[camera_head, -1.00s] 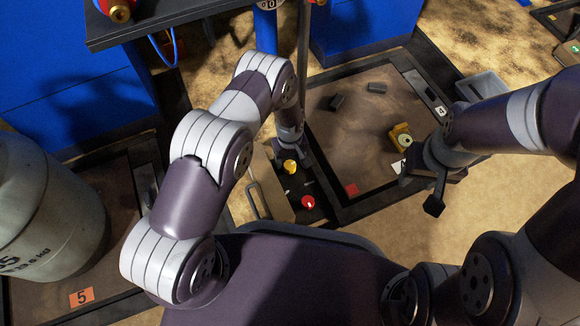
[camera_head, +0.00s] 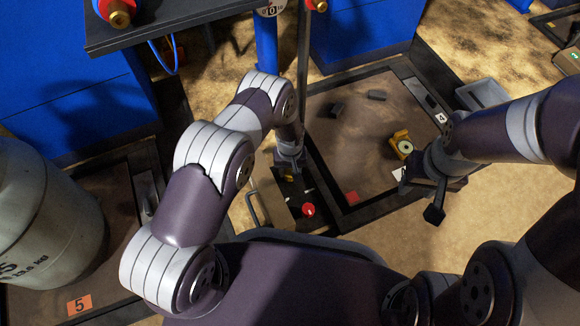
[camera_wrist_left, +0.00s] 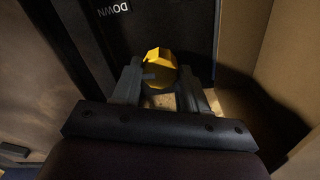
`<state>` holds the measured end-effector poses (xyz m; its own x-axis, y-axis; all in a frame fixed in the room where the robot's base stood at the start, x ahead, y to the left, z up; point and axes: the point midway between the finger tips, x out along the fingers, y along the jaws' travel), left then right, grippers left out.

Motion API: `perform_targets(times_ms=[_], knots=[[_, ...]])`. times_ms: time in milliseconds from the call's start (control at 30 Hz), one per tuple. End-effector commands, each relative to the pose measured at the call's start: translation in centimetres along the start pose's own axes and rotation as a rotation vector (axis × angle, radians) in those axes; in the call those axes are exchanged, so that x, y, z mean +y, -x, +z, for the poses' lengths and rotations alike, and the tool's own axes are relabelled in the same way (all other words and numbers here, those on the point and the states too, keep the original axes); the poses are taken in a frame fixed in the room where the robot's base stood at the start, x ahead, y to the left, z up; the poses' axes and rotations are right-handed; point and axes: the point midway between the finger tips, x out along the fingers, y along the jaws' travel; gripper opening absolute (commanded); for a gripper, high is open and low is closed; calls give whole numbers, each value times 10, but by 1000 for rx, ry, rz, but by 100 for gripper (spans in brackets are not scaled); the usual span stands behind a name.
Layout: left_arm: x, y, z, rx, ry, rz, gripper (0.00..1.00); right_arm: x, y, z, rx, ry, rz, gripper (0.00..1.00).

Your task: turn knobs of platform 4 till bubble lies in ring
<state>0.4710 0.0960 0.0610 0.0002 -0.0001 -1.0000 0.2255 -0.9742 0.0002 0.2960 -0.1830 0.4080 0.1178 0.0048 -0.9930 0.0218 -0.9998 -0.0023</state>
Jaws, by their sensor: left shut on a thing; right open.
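Platform 4 (camera_head: 365,125) is a brown plate in a dark frame, with a small "4" sign at its right. On it stands a yellow level (camera_head: 404,146) with a pale round vial; the bubble and ring are too small to tell. A red knob (camera_head: 308,210) sits uncovered on a dark panel at the near left corner. My left gripper (camera_head: 289,170) is over the panel, shut on the yellow knob (camera_wrist_left: 161,66), which sits between both fingers in the left wrist view (camera_wrist_left: 160,95). My right gripper (camera_head: 420,194) is open and empty near the platform's right edge.
A post and blue column (camera_head: 266,45) stand behind my left arm. A grey tray (camera_head: 482,93) is right of the platform. A large cylinder (camera_head: 45,215) stands on platform 5 at left.

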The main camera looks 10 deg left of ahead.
Motion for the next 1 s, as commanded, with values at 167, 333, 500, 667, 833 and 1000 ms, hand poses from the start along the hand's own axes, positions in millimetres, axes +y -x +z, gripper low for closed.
perform_targets(times_ms=[167,333,500,667,833,1000], knots=[[0,1,0,-1,-155,0,13,0,7,-1,0,0,0,43],[0,0,0,0,-165,0,13,0,6,-1,0,0,0,43],[0,0,0,0,-163,0,66,0,6,-1,0,0,0,43],[0,0,0,0,-162,0,69,0,6,-1,0,0,0,43],[0,5,0,0,-162,0,69,0,10,-1,0,0,0,43],[0,46,-1,2,-162,1,69,0,40,-5,0,0,0,43]])
